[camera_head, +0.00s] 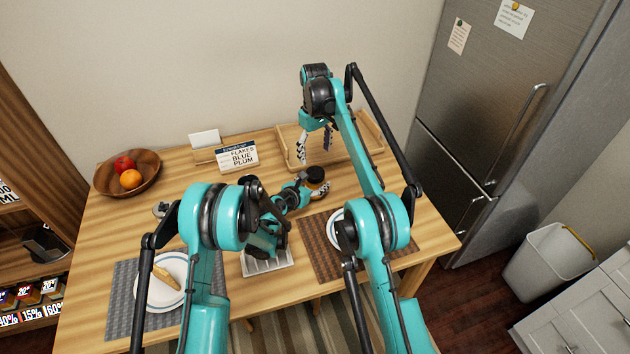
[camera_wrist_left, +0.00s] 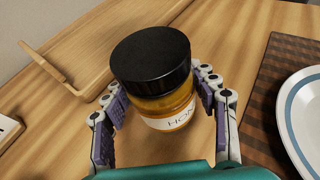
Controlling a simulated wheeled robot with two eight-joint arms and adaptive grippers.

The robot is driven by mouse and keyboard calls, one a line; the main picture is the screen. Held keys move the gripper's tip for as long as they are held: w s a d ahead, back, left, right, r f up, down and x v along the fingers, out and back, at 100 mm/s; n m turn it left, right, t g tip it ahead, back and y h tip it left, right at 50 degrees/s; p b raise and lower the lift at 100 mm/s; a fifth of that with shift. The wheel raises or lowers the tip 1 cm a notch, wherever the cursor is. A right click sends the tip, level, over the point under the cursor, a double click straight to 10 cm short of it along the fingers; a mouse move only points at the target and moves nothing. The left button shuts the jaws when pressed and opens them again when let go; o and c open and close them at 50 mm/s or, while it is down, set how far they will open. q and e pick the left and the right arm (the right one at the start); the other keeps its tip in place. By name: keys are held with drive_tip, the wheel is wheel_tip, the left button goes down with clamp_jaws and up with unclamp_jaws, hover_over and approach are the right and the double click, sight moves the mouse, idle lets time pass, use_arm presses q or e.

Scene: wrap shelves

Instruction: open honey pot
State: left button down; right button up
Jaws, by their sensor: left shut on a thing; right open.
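The honey pot (camera_wrist_left: 165,100) is an amber jar with a white label and a black lid (camera_wrist_left: 151,54). The lid sits on the jar. In the head view the pot (camera_head: 315,175) is right of the table's middle. My left gripper (camera_wrist_left: 163,114) is shut on the jar's body below the lid, one finger on each side. My right gripper (camera_head: 315,150) is open and empty, pointing down above the front of the wooden tray, behind the pot.
The wooden tray (camera_head: 361,119) stands at the back right. A menu sign (camera_head: 238,156) and a fruit bowl (camera_head: 113,184) stand at the back left. Plates lie on a grey mat (camera_head: 122,293) and a brown mat (camera_head: 318,260). A white rack (camera_head: 268,264) lies between them.

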sight(315, 172)
drive_tip(key=m, duration=0.6)
drive_tip(key=shift+m, duration=0.3)
drive_tip(key=m, duration=1.9)
drive_tip(key=shift+m, duration=0.3)
drive_tip(key=shift+f+m, duration=0.3)
drive_tip(key=shift+m, duration=0.1)
wheel_tip(315, 172, down, 7)
drive_tip(key=shift+f, duration=0.2)
drive_tip(key=c, duration=1.2)
drive_tip(key=shift+c, duration=0.2)
